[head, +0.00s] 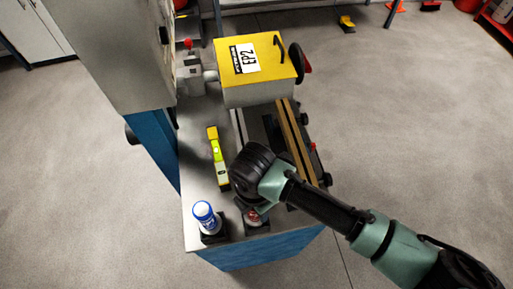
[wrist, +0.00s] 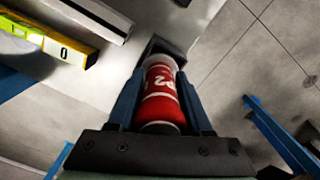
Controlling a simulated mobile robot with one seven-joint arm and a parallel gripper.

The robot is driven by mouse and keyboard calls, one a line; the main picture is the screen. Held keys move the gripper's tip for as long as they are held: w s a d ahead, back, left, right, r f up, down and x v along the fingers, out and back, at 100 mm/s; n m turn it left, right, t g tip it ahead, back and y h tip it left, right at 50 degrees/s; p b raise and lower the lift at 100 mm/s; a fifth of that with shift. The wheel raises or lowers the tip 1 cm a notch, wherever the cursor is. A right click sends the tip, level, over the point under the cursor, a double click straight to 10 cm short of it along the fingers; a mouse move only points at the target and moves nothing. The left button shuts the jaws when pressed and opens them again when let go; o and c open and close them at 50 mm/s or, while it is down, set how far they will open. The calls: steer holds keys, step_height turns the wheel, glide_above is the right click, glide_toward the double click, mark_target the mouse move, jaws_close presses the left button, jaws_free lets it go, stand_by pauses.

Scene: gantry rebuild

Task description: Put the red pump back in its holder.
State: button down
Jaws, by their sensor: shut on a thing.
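The red pump (wrist: 160,103), a cylinder with white lettering and a pale far end, is between the two blue fingers of my gripper (wrist: 160,90) in the wrist view. My gripper is shut on it. A dark square holder (wrist: 152,48) shows just past the pump's far end; I cannot tell whether the pump sits inside it. In the head view my gripper (head: 257,208) is at the bench's near end, with a bit of red pump (head: 251,217) below it over the black holder (head: 262,228). My wrist hides most of the pump there.
A blue and white can (head: 205,214) stands in a black holder just left. A yellow spirit level (head: 217,160) lies behind it on the grey bench (head: 197,178). A yellow-topped machine head (head: 253,60) stands farther back, with rails (head: 287,135) running toward my arm.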

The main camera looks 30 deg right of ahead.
steer(key=shift+c, duration=1.6)
jaws_free()
steer(key=shift+f, duration=0.25)
steer(key=r, duration=1.3)
steer(key=shift+a+r+b, duration=0.15)
steer(key=shift+a+b, duration=0.1)
steer(key=shift+b, duration=0.05)
